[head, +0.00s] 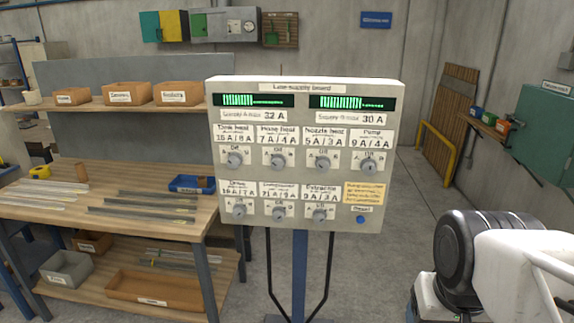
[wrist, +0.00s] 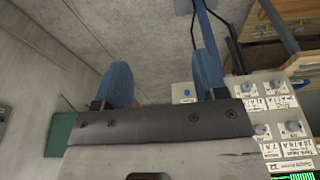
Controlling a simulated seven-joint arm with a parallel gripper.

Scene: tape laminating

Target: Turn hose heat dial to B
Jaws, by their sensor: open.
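The line supply board (head: 394,150) stands upright on a post in the middle of the head view. The hose heat dial (head: 278,161) is a grey round knob, second from the left in the upper row. Its plate reads "Hose heat 7A/4A", with Off above, A at left and B at right. Its pointer is too small to read surely. My gripper (wrist: 163,82) shows in the wrist view with two blue fingers wide apart and nothing between them. It is apart from the board, which shows upside down at right (wrist: 240,97). The gripper is outside the head view.
Other dials sit close by, such as tank heat (head: 235,160) and nozzle heat (head: 327,160), with a lower row beneath. A blue button (head: 360,219) is at lower right. A wooden workbench (head: 115,236) stands left of the board.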

